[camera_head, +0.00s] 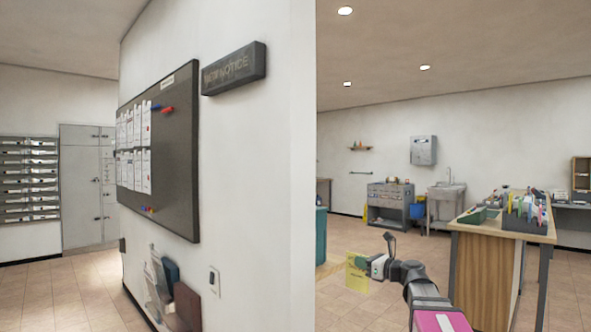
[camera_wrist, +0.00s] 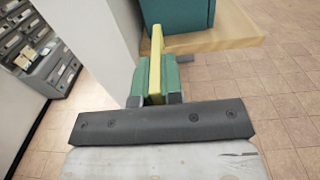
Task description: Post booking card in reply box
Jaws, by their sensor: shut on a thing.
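My gripper (camera_head: 375,267) is low at the centre right of the head view, shut on a yellow card. The yellow booking card (camera_head: 356,273) stands on edge beyond the fingers, beside the white wall's corner. In the wrist view the card (camera_wrist: 156,55) is seen edge-on as a thin yellow strip between the green finger pads of my gripper (camera_wrist: 154,82). A teal box (camera_wrist: 178,14) stands on a wooden top just beyond the card. I cannot tell whether it is the reply box. It shows only as a teal edge (camera_head: 321,235) behind the wall corner in the head view.
A white wall (camera_head: 255,170) with a noticeboard (camera_head: 160,155) and a leaflet holder (camera_head: 188,305) stands at left. A wooden table (camera_head: 480,268) with a file tray (camera_head: 525,222) is at right. A sink (camera_head: 446,200) is at the back. Tiled floor lies open between.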

